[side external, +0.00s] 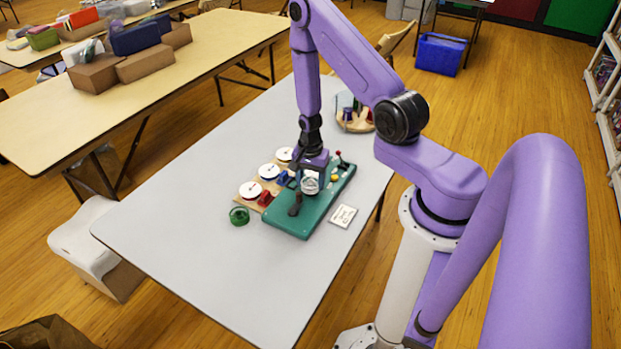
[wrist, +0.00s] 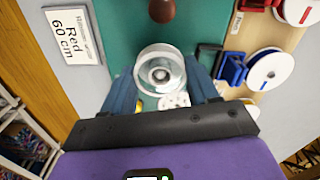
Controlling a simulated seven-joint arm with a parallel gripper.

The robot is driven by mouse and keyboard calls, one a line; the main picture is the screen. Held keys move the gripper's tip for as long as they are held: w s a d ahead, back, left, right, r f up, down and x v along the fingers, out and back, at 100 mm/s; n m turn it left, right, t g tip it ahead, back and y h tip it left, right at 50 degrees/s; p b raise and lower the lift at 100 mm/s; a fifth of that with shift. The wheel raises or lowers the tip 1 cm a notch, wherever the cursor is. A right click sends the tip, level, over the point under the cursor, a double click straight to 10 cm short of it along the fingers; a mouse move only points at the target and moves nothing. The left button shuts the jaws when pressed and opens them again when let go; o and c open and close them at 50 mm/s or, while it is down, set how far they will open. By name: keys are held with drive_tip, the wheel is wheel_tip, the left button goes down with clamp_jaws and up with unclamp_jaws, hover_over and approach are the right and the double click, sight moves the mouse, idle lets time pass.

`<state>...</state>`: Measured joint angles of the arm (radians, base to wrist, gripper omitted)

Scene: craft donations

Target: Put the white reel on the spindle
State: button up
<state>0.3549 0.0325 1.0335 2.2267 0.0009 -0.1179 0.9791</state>
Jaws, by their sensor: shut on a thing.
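My gripper (side external: 311,176) is shut on a white reel (wrist: 160,70), with one blue finger on each side of it in the wrist view (wrist: 161,92). The reel looks pale and partly clear, with a round hub in its middle. In the side view the reel (side external: 311,186) sits just under my gripper, over the green base (side external: 283,222). A brown knob (side external: 295,205) stands on the base in front of the reel; it also shows in the wrist view (wrist: 162,10). I cannot make out the spindle, nor whether the reel touches anything beneath it.
A wooden board with several white-faced spools (side external: 250,190) lies left of the base. A green ring-shaped item (side external: 239,215) and a "Red 60 cm" card (side external: 342,216) lie near it. A red-knobbed lever (side external: 338,155) stands at the base's far end. The near grey tabletop (side external: 215,270) is clear.

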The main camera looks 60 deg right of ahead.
drive_tip(key=shift+f, duration=0.35)
drive_tip(key=o, duration=0.7)
drive_tip(key=shift+o, duration=0.2)
wheel_tip(320, 180, up, 11)
idle(0.8)
